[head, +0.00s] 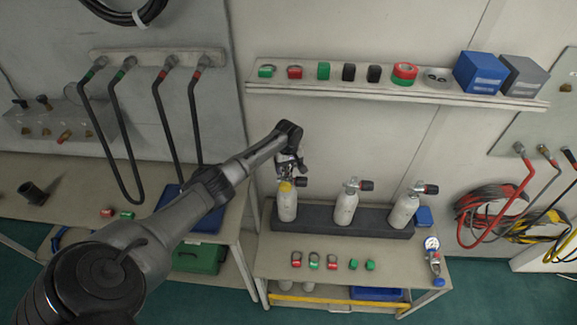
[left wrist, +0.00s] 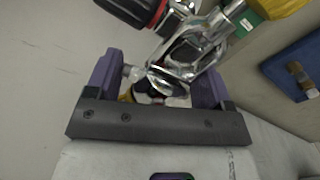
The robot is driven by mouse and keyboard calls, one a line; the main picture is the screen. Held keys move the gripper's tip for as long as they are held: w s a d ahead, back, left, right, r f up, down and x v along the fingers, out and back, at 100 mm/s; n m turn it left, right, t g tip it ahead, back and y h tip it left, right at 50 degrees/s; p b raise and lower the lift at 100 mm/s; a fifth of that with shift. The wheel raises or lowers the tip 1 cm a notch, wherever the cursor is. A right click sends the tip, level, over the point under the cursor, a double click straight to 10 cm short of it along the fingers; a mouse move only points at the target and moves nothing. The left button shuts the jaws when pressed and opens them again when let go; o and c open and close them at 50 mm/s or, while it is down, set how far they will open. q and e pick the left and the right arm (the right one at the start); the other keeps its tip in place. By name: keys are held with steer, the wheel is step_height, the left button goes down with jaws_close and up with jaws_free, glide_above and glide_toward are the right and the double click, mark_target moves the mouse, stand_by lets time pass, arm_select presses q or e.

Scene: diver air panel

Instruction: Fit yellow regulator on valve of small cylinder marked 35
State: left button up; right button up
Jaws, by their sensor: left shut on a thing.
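My left gripper (head: 291,160) is above the leftmost of three small white cylinders (head: 287,206) in the dark rack. In the left wrist view its purple fingers (left wrist: 157,78) are shut on the yellow regulator, whose chrome metal yoke (left wrist: 185,58) shows beside a yellow part (left wrist: 280,6) with a green band. A yellow part (head: 285,186) also shows at the top of this cylinder in the head view. The valve's black and red knob (head: 301,182) points right. The yoke is close to the valve; I cannot tell whether it is around it. Cylinder numbers are not legible.
The middle cylinder (head: 345,208) and right cylinder (head: 403,211) stand in the rack (head: 316,220). Rings and small tags lie on the bench front, with a gauge assembly (head: 433,252) at right. A shelf (head: 390,95) runs above. Hoses hang at left and right.

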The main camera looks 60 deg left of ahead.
arm_select(q)
steer(key=shift+f, duration=0.25)
arm_select(e)
steer(key=shift+a, duration=0.15)
stand_by(0.3)
arm_select(q)
steer(key=shift+f, duration=0.4)
arm_select(e)
steer(key=shift+f, duration=0.15)
steer(key=shift+r, duration=0.45)
arm_select(q)
steer(key=shift+f, duration=0.15)
arm_select(e)
steer(key=shift+a, duration=0.1)
stand_by(0.4)
